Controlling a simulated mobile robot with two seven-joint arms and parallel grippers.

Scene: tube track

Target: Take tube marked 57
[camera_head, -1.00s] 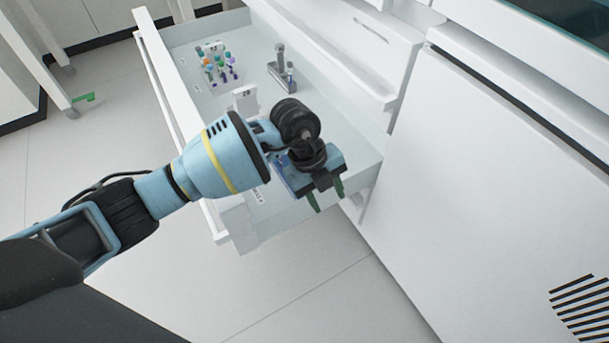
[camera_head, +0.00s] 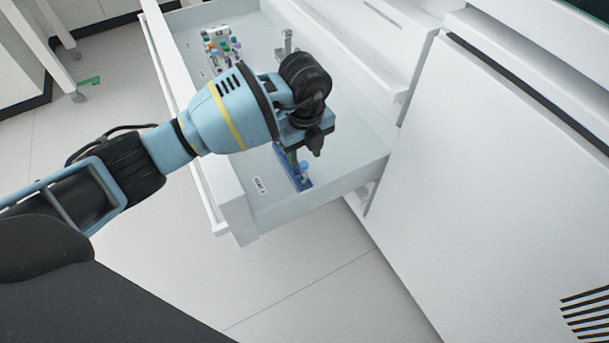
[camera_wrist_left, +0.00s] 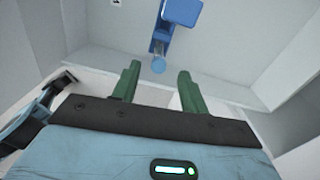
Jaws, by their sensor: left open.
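My left gripper (camera_head: 303,152) hangs over the drawer, jaws apart and empty, with green fingers pointing down. I cannot read the number 57 on any tube. My right gripper is not in view.
The white drawer (camera_head: 225,205) is pulled open. A rack of several coloured-cap tubes (camera_head: 222,45) stands at its far end. A grey holder (camera_head: 287,45) is partly hidden behind my wrist. A small label (camera_head: 260,186) lies on the drawer floor, near the front end.

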